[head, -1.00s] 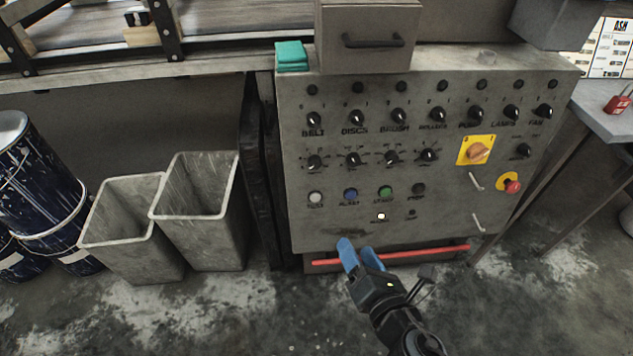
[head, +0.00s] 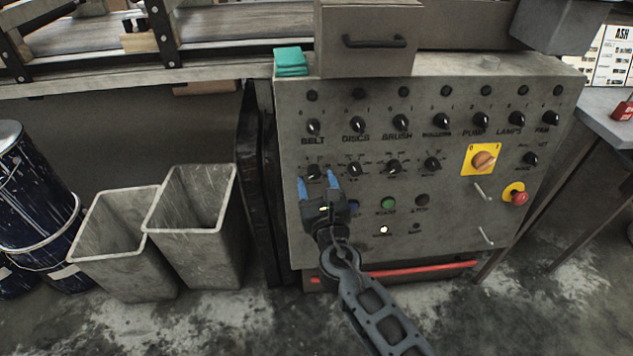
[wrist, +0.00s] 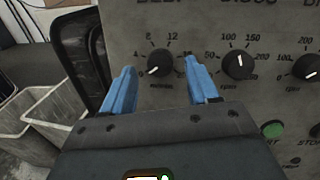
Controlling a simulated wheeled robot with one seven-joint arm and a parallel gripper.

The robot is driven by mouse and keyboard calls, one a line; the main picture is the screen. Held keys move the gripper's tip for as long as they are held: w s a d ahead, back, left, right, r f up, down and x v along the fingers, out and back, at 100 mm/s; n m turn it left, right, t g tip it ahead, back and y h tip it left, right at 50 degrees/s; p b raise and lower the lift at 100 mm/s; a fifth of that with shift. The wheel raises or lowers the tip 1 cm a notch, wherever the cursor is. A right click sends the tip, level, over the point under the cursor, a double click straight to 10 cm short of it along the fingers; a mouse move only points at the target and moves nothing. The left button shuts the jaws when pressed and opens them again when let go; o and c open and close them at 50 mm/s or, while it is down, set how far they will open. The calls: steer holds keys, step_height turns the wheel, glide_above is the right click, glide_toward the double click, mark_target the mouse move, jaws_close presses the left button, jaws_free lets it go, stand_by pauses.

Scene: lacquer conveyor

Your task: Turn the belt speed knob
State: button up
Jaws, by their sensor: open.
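The belt speed knob (head: 314,172) is a black dial with a white pointer, in the lower knob row under the BELT label on the grey control panel (head: 455,215). In the wrist view the knob (wrist: 160,64) has a numbered scale around it, and its pointer aims down-left. My gripper (head: 317,184) has two blue fingers, open and empty, just below and in front of this knob. In the wrist view my gripper (wrist: 162,82) has one finger on each side of the knob, with gaps between. Whether the fingertips reach the panel face I cannot tell.
A second dial (wrist: 238,66) sits close right of my right finger. A yellow-backed orange switch (head: 484,160) and a red stop button (head: 519,197) are farther right. Two grey bins (head: 192,215) stand left of the panel.

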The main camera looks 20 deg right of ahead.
steer(key=shift+w+d, duration=0.2)
steer(key=shift+w, duration=0.4)
steer(key=c, duration=1)
